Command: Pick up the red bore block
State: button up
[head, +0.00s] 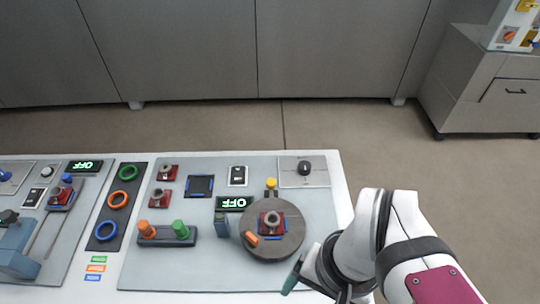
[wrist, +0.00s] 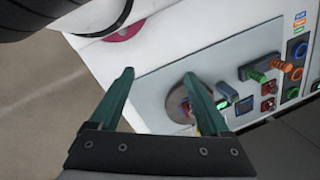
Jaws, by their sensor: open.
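A red block with a grey round bore piece on top (head: 271,222) sits on the grey round turntable (head: 285,250), with blue edging around it. Two similar red blocks stand on the panel further back, one (head: 167,173) behind the other (head: 160,199). Another red block (head: 61,198) sits by the slider rails at the left. I cannot tell which one the task names. My gripper (wrist: 158,76) is open and empty, its green fingers spread. In the head view one fingertip shows in front of the turntable, right of centre. In the wrist view the right finger hides part of the turntable (wrist: 176,106).
An orange piece (head: 251,239) lies on the turntable, and a blue-grey block (head: 221,226) stands left of it. A holder with orange and green pegs (head: 167,236) is further left. A yellow-topped post (head: 271,184) stands behind the turntable. Coloured rings (head: 118,200) lie on a dark strip.

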jog(key=w+r+m, duration=0.2)
jog(key=w+m, duration=0.3)
jog(key=w, duration=0.4)
jog(key=m+h, duration=0.2)
jog(key=m, duration=0.5)
send_over(272, 223)
notch_tip(272, 223, down, 2)
jog(key=f, duration=0.1)
jog(key=shift+m, duration=0.3)
notch_tip(272, 223, down, 14)
jog(key=shift+f, duration=0.25)
grip_shut()
